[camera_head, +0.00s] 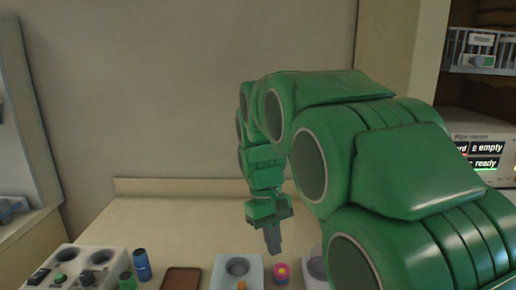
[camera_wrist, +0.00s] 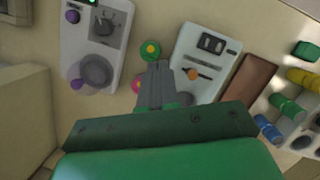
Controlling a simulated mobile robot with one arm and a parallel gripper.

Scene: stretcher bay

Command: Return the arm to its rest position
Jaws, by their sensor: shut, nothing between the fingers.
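My green arm reaches in from the right of the head view and bends down over the counter. My gripper (camera_head: 272,240) points downward above the counter, between the wall and a row of small items. Its grey fingers are together and hold nothing. In the wrist view the closed fingers of my gripper (camera_wrist: 159,72) show at the centre, over the counter and beside a white device.
A brown pad (camera_head: 181,279), a blue cylinder (camera_head: 142,264) and a holder block (camera_head: 62,268) lie left. A display unit (camera_head: 488,150) stands right. The back counter is clear.

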